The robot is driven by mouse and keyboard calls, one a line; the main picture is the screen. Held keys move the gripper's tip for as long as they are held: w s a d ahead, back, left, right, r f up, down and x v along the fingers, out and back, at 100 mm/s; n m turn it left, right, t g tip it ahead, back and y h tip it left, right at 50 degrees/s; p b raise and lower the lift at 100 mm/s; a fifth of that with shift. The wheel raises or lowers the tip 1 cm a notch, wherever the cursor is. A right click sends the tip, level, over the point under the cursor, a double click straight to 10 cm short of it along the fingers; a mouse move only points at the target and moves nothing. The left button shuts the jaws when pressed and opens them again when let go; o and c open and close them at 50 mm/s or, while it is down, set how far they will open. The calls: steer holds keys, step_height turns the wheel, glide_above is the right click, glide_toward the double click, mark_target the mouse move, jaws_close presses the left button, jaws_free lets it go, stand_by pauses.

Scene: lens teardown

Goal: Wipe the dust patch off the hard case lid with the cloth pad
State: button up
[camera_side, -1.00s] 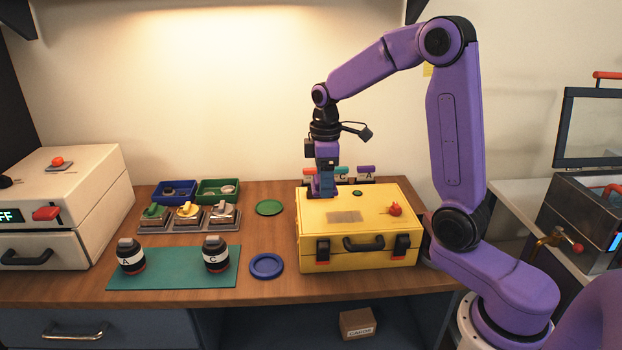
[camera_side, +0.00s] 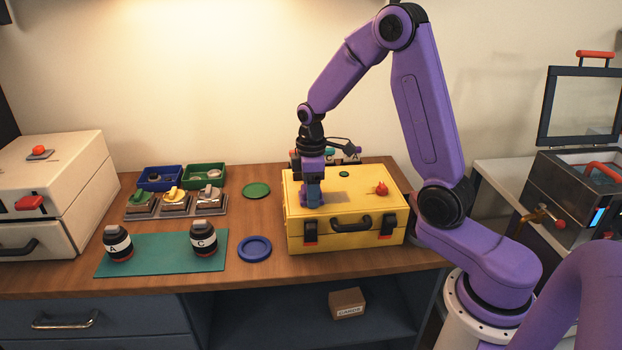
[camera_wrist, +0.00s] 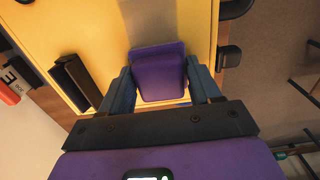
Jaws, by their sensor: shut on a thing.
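My gripper (camera_side: 313,200) points down over the left part of the yellow hard case lid (camera_side: 365,206). Its blue fingers are shut on the purple cloth pad (camera_wrist: 161,78), seen between them in the wrist view. The pad is down at the lid; I cannot tell whether it presses on it. The grey-brown dust patch (camera_side: 334,197) lies on the lid just right of the fingers in the side view, its left part hidden by them. The patch also shows beyond the pad in the wrist view (camera_wrist: 200,20).
A red knob (camera_side: 381,188) and a small green disc (camera_side: 344,174) sit on the lid. A black handle (camera_side: 351,227) and latches are on the case front. A blue ring (camera_side: 255,249) and a green disc (camera_side: 256,190) lie left of the case. Small labelled items stand behind it.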

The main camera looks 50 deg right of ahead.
mark_target(352, 196)
steer(key=shift+s+d, duration=3.6)
steer(key=shift+s, duration=0.05)
steer(key=shift+w+a, duration=3.65)
steer(key=shift+r, duration=4.15)
